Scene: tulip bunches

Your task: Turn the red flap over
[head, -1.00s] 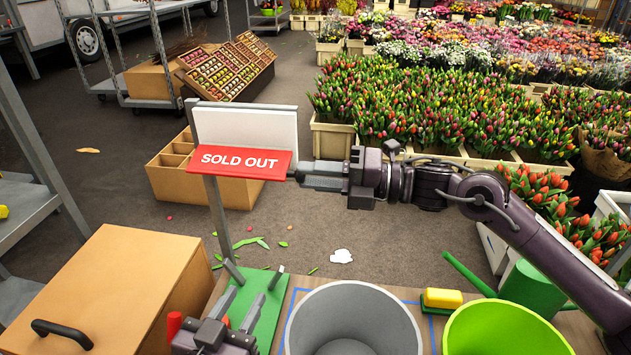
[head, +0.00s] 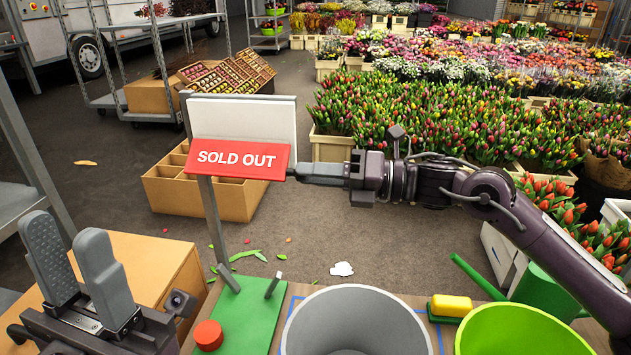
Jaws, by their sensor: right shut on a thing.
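The red flap (head: 236,158) reads "SOLD OUT" and hangs tilted on the front of a white board (head: 243,118) on a grey post. The post stands on a green base (head: 244,310). My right gripper (head: 303,172) is shut on the flap's right edge; the arm reaches in from the right. My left gripper (head: 72,258) is open and empty at the lower left, its two grey fingers pointing up, apart from the flap and in front of the cardboard box.
A red knob (head: 208,335) sits on the green base. A cardboard box (head: 160,262) stands at left. A grey bucket (head: 355,322), a lime tub (head: 520,335) and a yellow sponge (head: 452,306) line the front. A divided carton (head: 200,190) is behind the post.

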